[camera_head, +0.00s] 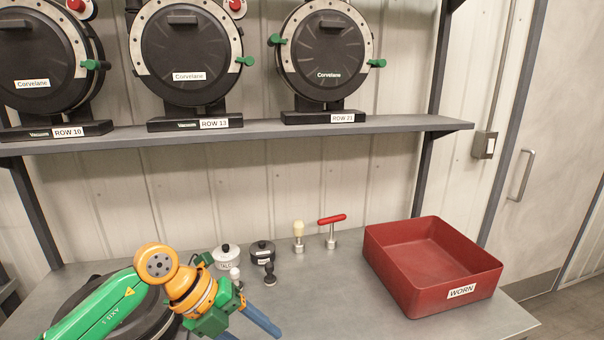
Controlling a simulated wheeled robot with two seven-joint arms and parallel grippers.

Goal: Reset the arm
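My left arm, green and orange, comes in from the lower left in the head view. My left gripper (250,334) has blue fingers that stand apart at the bottom edge, over the front of the bench. Nothing shows between the visible parts of the fingers, and one finger is cut off by the frame. A black round seed meter (98,289) lies on the bench, partly hidden behind this arm. My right arm and gripper are not in view.
A red tray (432,258) marked WORN stands at the right. Small knobbed parts (262,251) and a red-handled tool (332,232) stand at the back of the bench. Above, a shelf (260,135) holds seed meters (326,55). Bench between gripper and tray is clear.

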